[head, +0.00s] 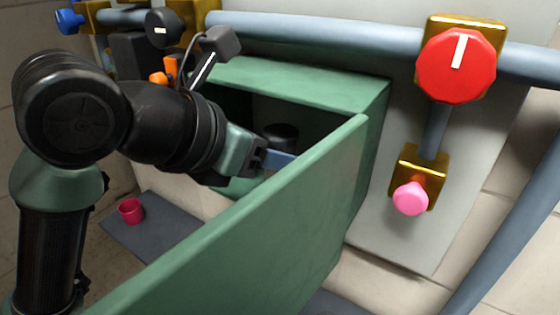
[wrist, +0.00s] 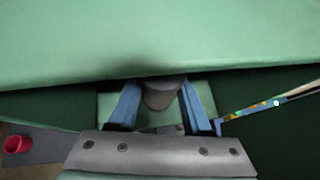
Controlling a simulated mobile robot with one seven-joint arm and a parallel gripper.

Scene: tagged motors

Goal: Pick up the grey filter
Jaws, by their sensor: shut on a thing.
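The grey filter (wrist: 160,95) is a short dark grey cylinder, seen between the two blue fingers in the wrist view. In the head view its dark round top (head: 281,131) shows inside the green box (head: 310,85). My gripper (head: 279,150) reaches into the box from the left and is shut on the filter. In the wrist view the gripper (wrist: 158,92) has a finger on each side of the filter. The filter's far end is hidden under the box's green edge. I cannot tell whether it still touches the box floor.
A green door or panel (head: 270,220) stands in front of the box. A red knob (head: 456,64), a pink knob (head: 410,198) and grey pipes (head: 320,30) are on the wall. A red cup (head: 131,210) sits on a grey mat. A thin striped strip (wrist: 265,105) lies right of the fingers.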

